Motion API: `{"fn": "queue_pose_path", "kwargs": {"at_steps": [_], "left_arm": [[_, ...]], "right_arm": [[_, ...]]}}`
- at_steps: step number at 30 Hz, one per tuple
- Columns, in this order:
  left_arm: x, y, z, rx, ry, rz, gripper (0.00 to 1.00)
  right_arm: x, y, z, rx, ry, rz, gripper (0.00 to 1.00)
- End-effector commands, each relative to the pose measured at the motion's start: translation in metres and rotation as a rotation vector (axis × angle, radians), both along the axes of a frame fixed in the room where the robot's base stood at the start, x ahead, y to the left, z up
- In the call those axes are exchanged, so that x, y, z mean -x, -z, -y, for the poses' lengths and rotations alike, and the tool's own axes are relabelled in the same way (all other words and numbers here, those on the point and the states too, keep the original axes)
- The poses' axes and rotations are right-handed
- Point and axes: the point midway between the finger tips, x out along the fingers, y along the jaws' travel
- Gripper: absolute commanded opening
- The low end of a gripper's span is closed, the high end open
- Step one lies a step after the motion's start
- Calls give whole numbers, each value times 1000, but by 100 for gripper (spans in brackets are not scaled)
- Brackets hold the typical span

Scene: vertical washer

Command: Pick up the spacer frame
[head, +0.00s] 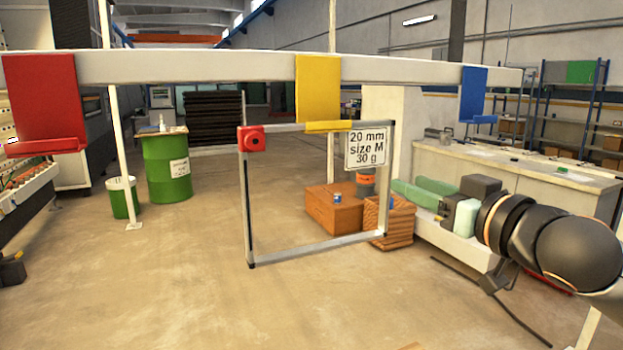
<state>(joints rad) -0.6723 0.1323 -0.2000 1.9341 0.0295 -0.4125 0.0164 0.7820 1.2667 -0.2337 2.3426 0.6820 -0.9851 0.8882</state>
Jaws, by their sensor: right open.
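The spacer frame (317,250) is a thin grey upright rectangle with dark lower corners. It hangs below the yellow hook (318,90) on the long pale rail. A red block (251,139) sits at its upper left corner. A white label (366,149) at the upper right reads "20 mm, size M, 30 g". My right gripper (406,184) comes in from the right with its two green fingers apart, pointing left. It appears empty. Its tips are just right of the frame's right bar in the picture; the depth gap is hard to judge. My left gripper is out of view.
The rail (200,66) also carries an empty red hook (45,105) at left and an empty blue hook (474,92) at right. Behind stand a green barrel (168,170), orange-brown boxes (333,212) and a long workbench (520,170).

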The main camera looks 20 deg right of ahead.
Motion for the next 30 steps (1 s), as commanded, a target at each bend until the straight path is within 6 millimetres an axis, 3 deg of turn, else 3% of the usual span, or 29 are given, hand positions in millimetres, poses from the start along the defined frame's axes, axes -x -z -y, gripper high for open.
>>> {"fn": "queue_pose_path", "kwargs": {"at_steps": [6, 14, 21, 30], "left_arm": [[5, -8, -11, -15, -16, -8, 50], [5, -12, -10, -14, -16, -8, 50], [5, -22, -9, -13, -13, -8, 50], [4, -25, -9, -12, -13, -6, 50]], "right_arm": [[-36, -3, -6, -2, -3, 1, 45], [-57, 0, -9, 1, -2, 0, 45], [-91, 5, -13, 0, -1, 1, 45], [-105, 7, -15, 3, -1, 0, 45]]}}
